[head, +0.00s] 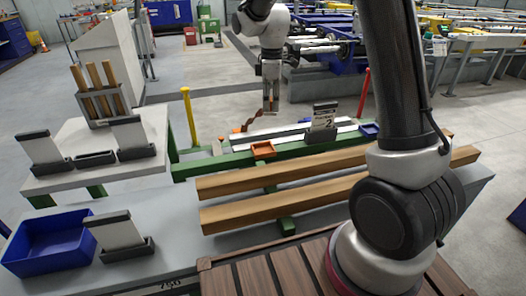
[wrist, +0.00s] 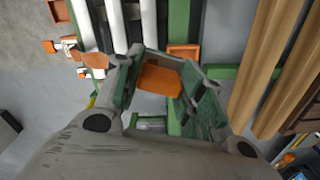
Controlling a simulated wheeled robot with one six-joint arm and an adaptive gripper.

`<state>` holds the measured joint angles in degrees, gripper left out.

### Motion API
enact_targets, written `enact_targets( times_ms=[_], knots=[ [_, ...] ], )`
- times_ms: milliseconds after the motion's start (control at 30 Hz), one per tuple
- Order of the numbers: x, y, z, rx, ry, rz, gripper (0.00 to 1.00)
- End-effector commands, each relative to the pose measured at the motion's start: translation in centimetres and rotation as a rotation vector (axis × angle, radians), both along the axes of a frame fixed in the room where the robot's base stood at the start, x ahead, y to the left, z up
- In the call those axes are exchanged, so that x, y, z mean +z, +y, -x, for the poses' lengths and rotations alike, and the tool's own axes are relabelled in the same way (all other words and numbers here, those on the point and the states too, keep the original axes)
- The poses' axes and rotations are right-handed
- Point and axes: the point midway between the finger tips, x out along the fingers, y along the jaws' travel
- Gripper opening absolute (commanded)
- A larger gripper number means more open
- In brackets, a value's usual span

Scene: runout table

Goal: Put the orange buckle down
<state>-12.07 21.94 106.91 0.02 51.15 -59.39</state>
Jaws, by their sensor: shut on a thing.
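The orange buckle (wrist: 158,79) is between the fingers of my gripper (wrist: 160,90), which is shut on it. In the head view my gripper (head: 270,108) points down above the far side of the green-framed runout table, and only a small orange bit shows at its tips. A brownish-orange strap-like piece (wrist: 94,60) lies beyond the left finger; I cannot tell whether it joins the buckle. An orange tray (head: 262,150) sits on the green beam (head: 215,166), nearer the camera than the gripper. The buckle appears held above the table, clear of that tray.
A small blue tray (head: 370,130) and a dark stand with a pale plate (head: 322,120) are to the gripper's right. Two wooden beams (head: 285,190) lie in front. Yellow (head: 190,118) and red (head: 364,93) posts flank the table. A blue bin (head: 48,242) stands front left.

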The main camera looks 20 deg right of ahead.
Motion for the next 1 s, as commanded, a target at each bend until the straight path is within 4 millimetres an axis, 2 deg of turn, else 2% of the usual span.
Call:
enact_targets(
  times_ms=[400, 600, 700, 867, 1000],
  knots=[
    [-0.9, 2.5, 2.7, 1.093, 0.0, 0.0, 0.11],
    [-1.3, 3.4, 3.8, 1.557, 0.0, 0.0, 0.11],
    [-1.4, 3.7, 4.3, 1.721, 0.0, 0.0, 0.11],
    [-1.7, 4.0, 4.6, 1.865, 0.0, -0.001, 0.11],
    [-3.9, 4.0, 4.8, 1.898, 0.006, -0.005, 0.11]
  ],
)
